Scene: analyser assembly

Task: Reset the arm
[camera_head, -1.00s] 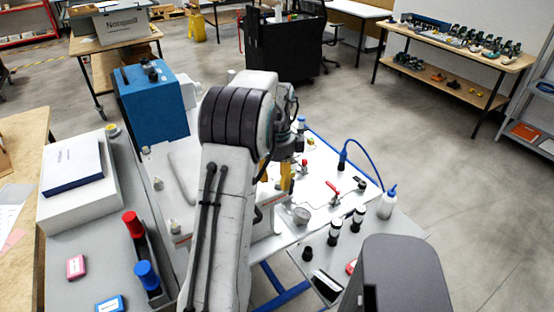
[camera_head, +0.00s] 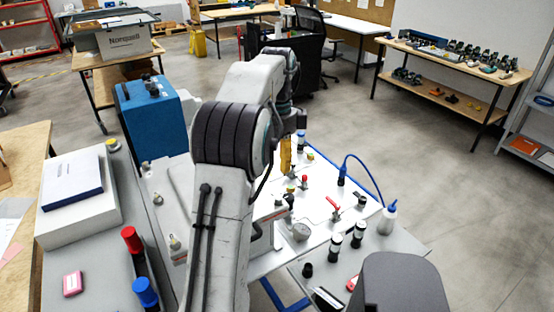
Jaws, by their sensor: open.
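My arm rises from the bottom of the head view and bends forward over the white analyser panel (camera_head: 318,212). My gripper (camera_head: 286,168) hangs from the arm's end, pointing down, with a yellow part showing. Its fingertips are above the panel and partly hard to make out. It looks open, and I see nothing held in it. On the panel, several small valves and fittings show, among them a red-handled valve (camera_head: 333,204) and a round gauge (camera_head: 301,232).
A blue box-shaped unit (camera_head: 152,115) stands behind the arm at left. A blue hose (camera_head: 368,170) arches at the panel's right. A white bottle (camera_head: 388,217) and black-and-white cylinders (camera_head: 335,246) stand at right.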

